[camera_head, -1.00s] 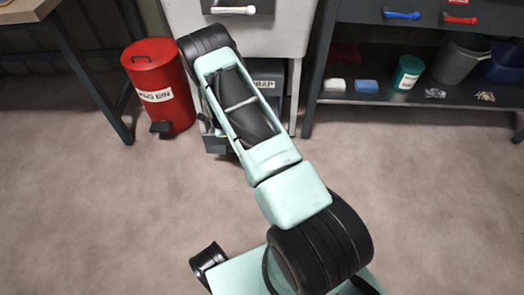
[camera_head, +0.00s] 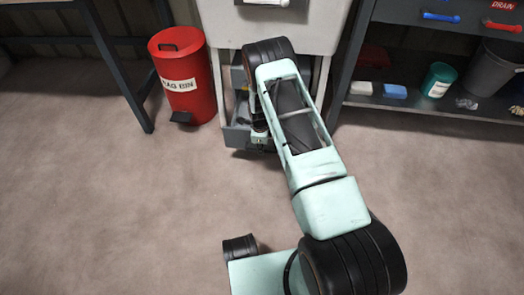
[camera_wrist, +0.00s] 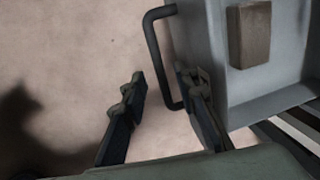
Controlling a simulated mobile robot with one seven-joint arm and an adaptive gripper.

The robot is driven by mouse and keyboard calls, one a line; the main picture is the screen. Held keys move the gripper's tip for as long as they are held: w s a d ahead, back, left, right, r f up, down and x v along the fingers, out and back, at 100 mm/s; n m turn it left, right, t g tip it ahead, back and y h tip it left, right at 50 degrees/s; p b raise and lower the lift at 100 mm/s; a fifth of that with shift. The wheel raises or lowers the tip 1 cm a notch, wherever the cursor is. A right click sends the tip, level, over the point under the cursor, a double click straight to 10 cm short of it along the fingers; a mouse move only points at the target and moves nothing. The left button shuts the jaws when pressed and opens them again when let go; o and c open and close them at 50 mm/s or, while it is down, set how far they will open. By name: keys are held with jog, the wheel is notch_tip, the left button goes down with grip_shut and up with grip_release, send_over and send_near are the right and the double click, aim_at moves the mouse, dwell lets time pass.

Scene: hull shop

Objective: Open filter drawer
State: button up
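A grey drawer (camera_head: 236,137) low in the white cabinet (camera_head: 222,70) stands out from it, open at the top. The wrist view shows the drawer's wall (camera_wrist: 212,70) and a brown block (camera_wrist: 249,35) inside. No label shows on it, so I cannot tell from the frames that it is the filter drawer. A dark bar handle (camera_wrist: 152,45) is fixed to its front. My gripper (camera_wrist: 160,76) is open, fingers apart. The handle's lower end lies between them in the picture, close to the right finger; I cannot tell whether they touch. My arm hides much of the drawer in the head view.
A red bin (camera_head: 184,75) stands left of the cabinet, beside a table leg (camera_head: 115,75). A dark shelf unit (camera_head: 420,104) to the right holds a sponge, a green tub and a bucket. Above the drawer is a white handle (camera_head: 264,2). The floor in front is clear.

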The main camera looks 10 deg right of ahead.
jog(key=shift+w+d+f+b, duration=0.1)
jog(key=shift+w+f+b, duration=0.05)
jog(key=shift+f, duration=0.5)
jog(key=shift+w+f+b, duration=0.1)
jog(key=shift+f+b, duration=0.05)
jog(key=shift+f, duration=0.5)
grip_shut()
